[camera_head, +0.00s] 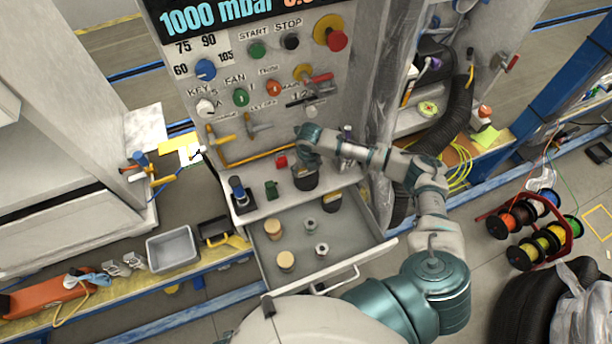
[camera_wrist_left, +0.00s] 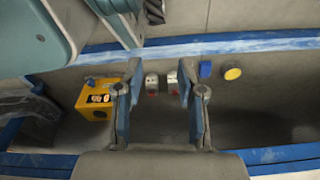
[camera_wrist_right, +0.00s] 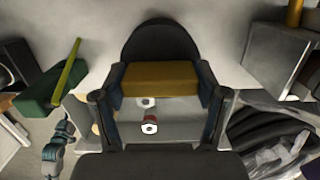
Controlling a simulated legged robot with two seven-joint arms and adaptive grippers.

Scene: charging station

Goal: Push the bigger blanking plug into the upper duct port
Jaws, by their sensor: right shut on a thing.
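My right gripper (camera_head: 305,160) is low in front of the control panel in the head view. In the right wrist view it (camera_wrist_right: 160,82) is shut on a yellow-brown block-like thing, which looks like the blanking plug (camera_wrist_right: 160,79). A dark round-topped thing (camera_wrist_right: 160,38), perhaps the upper duct port, is directly behind it; whether they touch is unclear. In the head view a dark round body (camera_head: 305,181) shows under the gripper, and another (camera_head: 332,202) sits lower right. My left gripper (camera_wrist_left: 158,108) is open and empty in the left wrist view, outside the head view.
The open drawer (camera_head: 345,236) holds two beige round pieces (camera_head: 273,229) (camera_head: 285,261) and metal nut-like parts (camera_head: 321,249). A dark hose (camera_head: 453,110) hangs to the right.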

